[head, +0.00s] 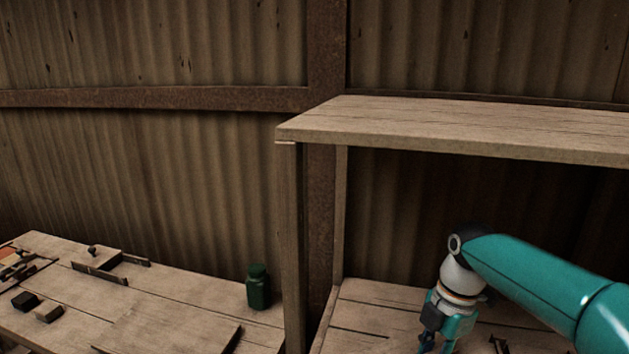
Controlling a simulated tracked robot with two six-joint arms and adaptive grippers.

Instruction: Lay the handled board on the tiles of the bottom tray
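A small wooden board with a dark knob, which looks like the handled board (110,258), lies at the back of the left table. Dark strips stand along its near and far sides. Reddish tiles (12,260) lie at the left picture edge, partly cut off; I cannot tell whether they are in the bottom tray. My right gripper (436,346) points down over the right bench, far from the board. Its tips reach the bottom picture edge, so its opening is unclear. My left gripper is not in view.
A green jar (258,287) stands at the left table's right side. Two small blocks (36,306) and a flat wooden panel (168,330) lie nearer. A wooden shelf (460,130) with posts (290,240) rises at right, above the bench (370,310).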

